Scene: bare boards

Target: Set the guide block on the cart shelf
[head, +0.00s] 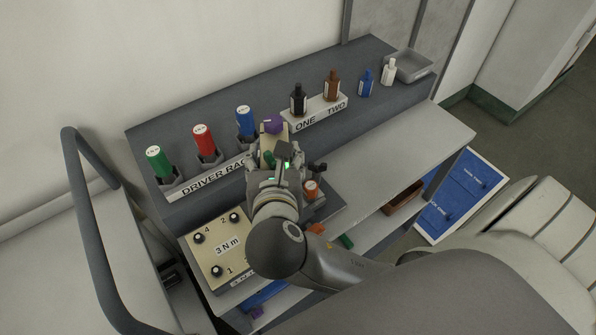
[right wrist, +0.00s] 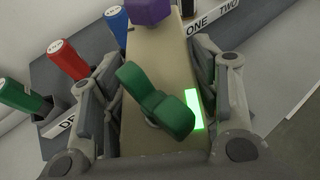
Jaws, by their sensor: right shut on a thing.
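The guide block appears to be the beige block (right wrist: 165,65) with a green wing knob (right wrist: 160,105) and a purple knob (right wrist: 150,12). My right gripper (right wrist: 160,100) is shut on it, with one finger along each long side. In the head view my right gripper (head: 275,170) holds the block (head: 267,144) over the cart, in front of the driver rack; the wrist hides much of it. The cart has a pale shelf surface (head: 415,145) running right and a lower level beneath. Whether the block touches anything below cannot be told. My left gripper is not in view.
The driver rack (head: 190,188) holds green, red and blue drivers. Bottles stand by the ONE TWO label (head: 320,115), near a grey tray (head: 410,66). A 3 N m plate (head: 215,262) lies at front left. A brown tray (head: 403,199) sits lower. The shelf's right part is clear.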

